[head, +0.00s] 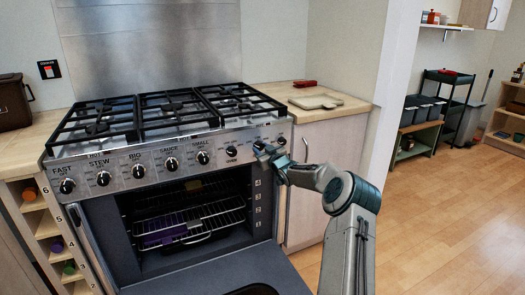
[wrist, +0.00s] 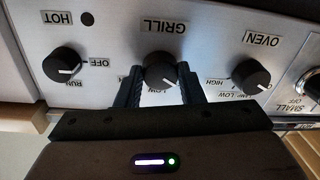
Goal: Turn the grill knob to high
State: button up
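The grill knob (wrist: 160,72) is a round black knob with a white pointer mark under the GRILL label in the wrist view, where the panel appears upside down. Its pointer leans to the lower right of that picture, and LOW shows just below the knob. My gripper (wrist: 160,76) has one dark finger on each side of the knob, close against it; I see no clear gap, so it looks shut on the knob. In the head view my gripper (head: 268,152) is at the right end of the cooker's front panel and hides much of the grill knob.
In the wrist view, the oven knob (wrist: 251,77) and the hot knob (wrist: 64,66) flank the grill knob closely. In the head view, the oven door (head: 245,278) hangs open below the panel. The wooden floor (head: 440,220) to the right is clear.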

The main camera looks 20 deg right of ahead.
jog(key=c, duration=0.3)
